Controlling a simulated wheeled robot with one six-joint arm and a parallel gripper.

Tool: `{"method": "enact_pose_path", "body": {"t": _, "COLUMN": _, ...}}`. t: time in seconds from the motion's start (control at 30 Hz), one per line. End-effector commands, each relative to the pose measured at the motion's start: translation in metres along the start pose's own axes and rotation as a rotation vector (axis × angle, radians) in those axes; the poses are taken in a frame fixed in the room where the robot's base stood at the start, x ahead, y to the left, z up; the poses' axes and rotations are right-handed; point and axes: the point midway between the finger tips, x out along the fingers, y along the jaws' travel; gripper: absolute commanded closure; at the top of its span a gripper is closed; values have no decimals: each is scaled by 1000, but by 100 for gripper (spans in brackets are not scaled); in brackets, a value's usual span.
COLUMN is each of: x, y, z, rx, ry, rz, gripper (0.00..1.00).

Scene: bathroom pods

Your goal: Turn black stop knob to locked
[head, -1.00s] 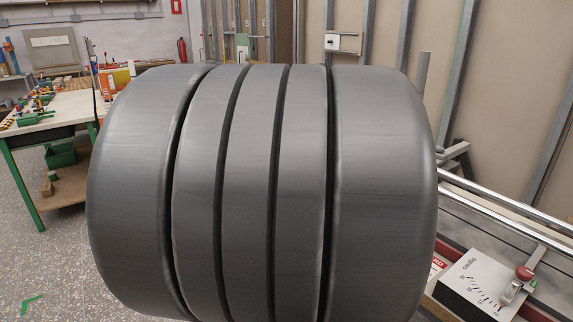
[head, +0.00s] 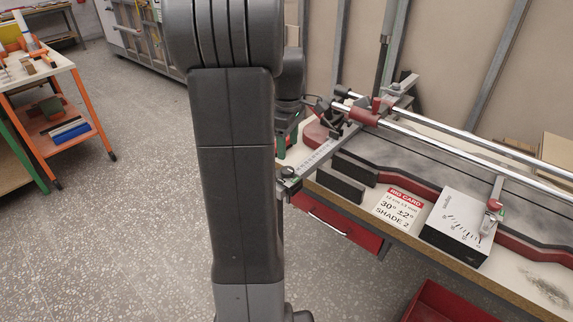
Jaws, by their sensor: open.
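A metal stop block (head: 288,183) sits at the near end of a graduated bar (head: 325,155), just right of my arm. A small dark knob-like part shows on top of it, but it is too small for me to tell its setting. My dark arm stands upright in front of the left part of the bench and hides some of the area beside the stop. My gripper does not show; it may be behind my own arm links.
A rig card (head: 398,207) reading 30° ±2° lies on the bench. A dial box (head: 460,225) stands to its right. Chrome rails (head: 450,145) run along the bench. A red drawer (head: 338,222) is below. An orange-legged table (head: 60,130) stands left; the floor between is clear.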

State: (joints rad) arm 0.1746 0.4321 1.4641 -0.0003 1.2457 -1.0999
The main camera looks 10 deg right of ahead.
Motion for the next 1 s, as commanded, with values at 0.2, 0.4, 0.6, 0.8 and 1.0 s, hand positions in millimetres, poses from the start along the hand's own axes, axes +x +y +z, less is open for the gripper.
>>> {"method": "enact_pose_path", "body": {"t": 0.2, "x": 46, "y": -1, "z": 0, "rx": 1, "ry": -2, "rz": -4, "gripper": 43}}
{"method": "enact_pose_path", "body": {"t": 0.4, "x": 72, "y": 0, "z": 0, "rx": 1, "ry": -1, "rz": -2, "gripper": 43}}
{"method": "enact_pose_path", "body": {"t": 0.6, "x": 80, "y": 0, "z": 0, "rx": 1, "ry": 0, "rz": 0, "gripper": 43}}
{"method": "enact_pose_path", "body": {"t": 0.8, "x": 81, "y": 0, "z": 0, "rx": 1, "ry": 1, "rz": 1, "gripper": 43}}
{"method": "enact_pose_path", "body": {"t": 1.0, "x": 80, "y": 0, "z": 0, "rx": 1, "ry": 0, "rz": 0, "gripper": 78}}
